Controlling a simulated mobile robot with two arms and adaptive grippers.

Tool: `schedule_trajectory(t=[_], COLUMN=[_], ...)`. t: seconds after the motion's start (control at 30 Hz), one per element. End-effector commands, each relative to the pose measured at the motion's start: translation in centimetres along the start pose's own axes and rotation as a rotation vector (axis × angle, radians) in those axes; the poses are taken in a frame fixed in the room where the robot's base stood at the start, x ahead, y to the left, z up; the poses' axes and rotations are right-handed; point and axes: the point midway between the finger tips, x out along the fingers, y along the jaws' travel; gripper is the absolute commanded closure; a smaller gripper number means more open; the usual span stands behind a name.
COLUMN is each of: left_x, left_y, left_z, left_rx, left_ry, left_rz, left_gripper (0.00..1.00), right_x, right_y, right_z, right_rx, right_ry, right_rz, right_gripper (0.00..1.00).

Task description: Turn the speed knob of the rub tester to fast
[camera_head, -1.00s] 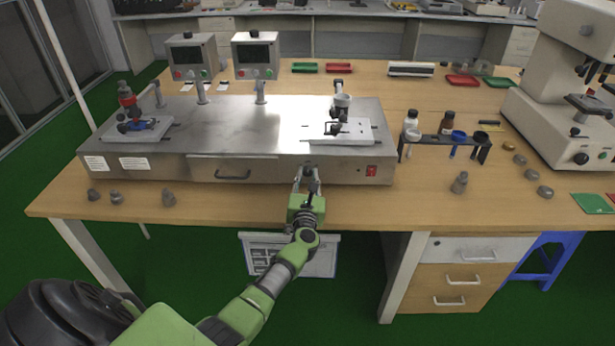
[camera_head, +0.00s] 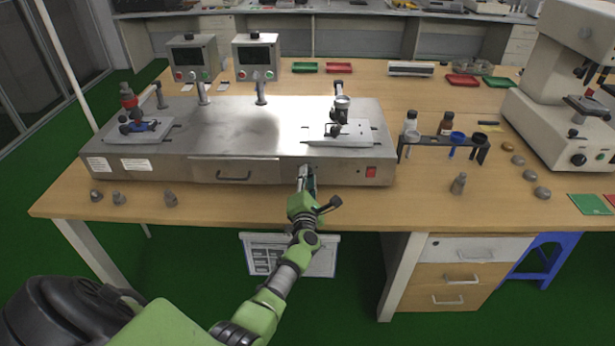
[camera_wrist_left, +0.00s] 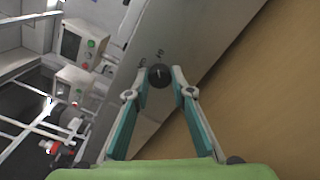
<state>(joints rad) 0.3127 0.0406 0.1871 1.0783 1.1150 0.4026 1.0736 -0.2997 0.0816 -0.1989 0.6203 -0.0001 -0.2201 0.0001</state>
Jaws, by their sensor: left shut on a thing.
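The rub tester (camera_head: 240,130) is a long, low metal machine on the wooden table. Its speed knob (camera_wrist_left: 159,76) is a small black round knob with a light pointer line, on the front panel with small markings beside it. My left gripper (camera_head: 306,178) is at the right part of the machine's front face. In the left wrist view its two fingertips (camera_wrist_left: 160,80) are closed on either side of the knob. The knob is hidden behind the gripper in the head view. My right gripper is not in view.
A red switch (camera_head: 371,172) sits right of the gripper on the front face. A drawer handle (camera_head: 233,177) is to its left. Small grey weights (camera_head: 170,199) stand on the table's front strip. A bottle rack (camera_head: 443,147) and a large white instrument (camera_head: 560,110) stand to the right.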

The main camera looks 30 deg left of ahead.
Motion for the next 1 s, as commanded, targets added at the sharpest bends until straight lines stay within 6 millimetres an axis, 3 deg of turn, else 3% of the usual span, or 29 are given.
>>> schedule_trajectory(t=[0.33, 0.87, 0.9, 0.97, 1.0], left_x=[-0.06, -0.06, -0.07, -0.07, -0.06], left_y=[-0.11, -0.13, -0.13, -0.13, -0.12], left_z=[-0.08, -0.10, -0.11, -0.11, -0.09], left_rx=[0.138, 0.165, 0.165, 0.164, 0.164], left_ry=[0.002, 0.001, 0.001, 0.001, 0.001], left_rz=[-0.002, -0.002, -0.002, -0.002, -0.002], left_gripper=[1.00, 1.00, 0.73, 0.62, 0.62], right_x=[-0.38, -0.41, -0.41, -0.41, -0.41], right_y=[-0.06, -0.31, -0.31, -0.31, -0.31], right_z=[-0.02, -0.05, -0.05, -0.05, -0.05], right_rx=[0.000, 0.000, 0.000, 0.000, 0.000], right_ry=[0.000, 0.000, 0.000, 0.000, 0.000], right_rz=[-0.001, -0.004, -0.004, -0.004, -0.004], right_gripper=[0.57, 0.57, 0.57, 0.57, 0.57])
